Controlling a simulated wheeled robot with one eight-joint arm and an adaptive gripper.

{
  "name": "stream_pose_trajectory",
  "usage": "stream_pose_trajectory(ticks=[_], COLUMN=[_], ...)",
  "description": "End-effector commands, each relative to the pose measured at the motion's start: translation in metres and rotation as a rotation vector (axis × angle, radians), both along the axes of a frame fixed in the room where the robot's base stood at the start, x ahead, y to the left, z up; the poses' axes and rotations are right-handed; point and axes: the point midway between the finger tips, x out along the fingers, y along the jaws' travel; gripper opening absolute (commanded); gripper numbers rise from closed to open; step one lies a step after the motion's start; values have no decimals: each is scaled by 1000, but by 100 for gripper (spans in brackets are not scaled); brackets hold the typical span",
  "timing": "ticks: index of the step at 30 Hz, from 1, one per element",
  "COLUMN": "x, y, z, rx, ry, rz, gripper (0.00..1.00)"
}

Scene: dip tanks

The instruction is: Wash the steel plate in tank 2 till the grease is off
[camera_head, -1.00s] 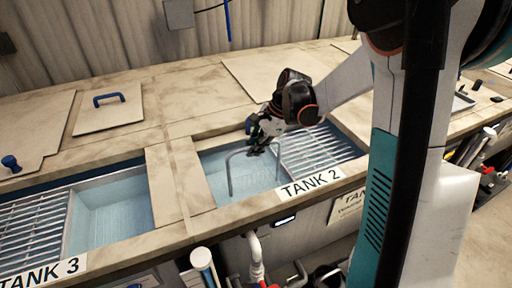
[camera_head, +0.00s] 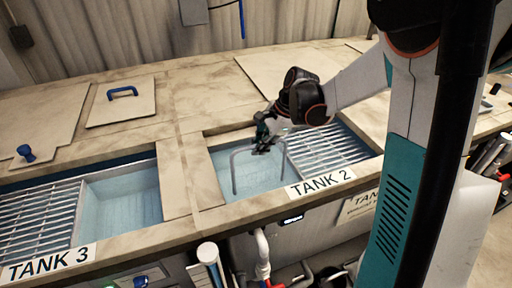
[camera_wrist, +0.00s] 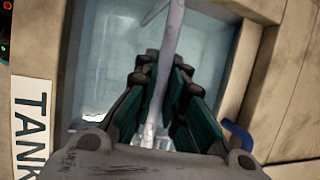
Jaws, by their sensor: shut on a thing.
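Tank 2 (camera_head: 225,203) is an open basin of pale blue liquid, with its label on the front edge. A grey inverted-U bar (camera_head: 234,178) stands in its basin, with its lower ends down at the liquid. My gripper (camera_head: 265,146) is at the top of this bar, over the tank. In the wrist view my gripper (camera_wrist: 165,72) has its dark teal fingers on either side of the grey bar (camera_wrist: 172,28), shut on it. I cannot make out the steel plate's face or any grease; whether the bar belongs to the plate is unclear.
A slatted rack (camera_head: 322,150) fills the right part of tank 2. Tank 3 (camera_head: 122,200) lies to the left with its own slatted rack (camera_head: 38,220). A lid with a blue handle (camera_head: 122,92) lies behind. Pipes (camera_head: 262,255) run below the front edge.

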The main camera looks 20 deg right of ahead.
Motion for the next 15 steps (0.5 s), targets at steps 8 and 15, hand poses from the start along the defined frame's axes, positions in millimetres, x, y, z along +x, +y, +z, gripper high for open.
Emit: stream_pose_trajectory(ticks=[8, 15], x=[0, 1], y=[-2, -9], z=[0, 0], rx=[1, 1], ry=[0, -1], rz=[1, 0], gripper=[0, 0])
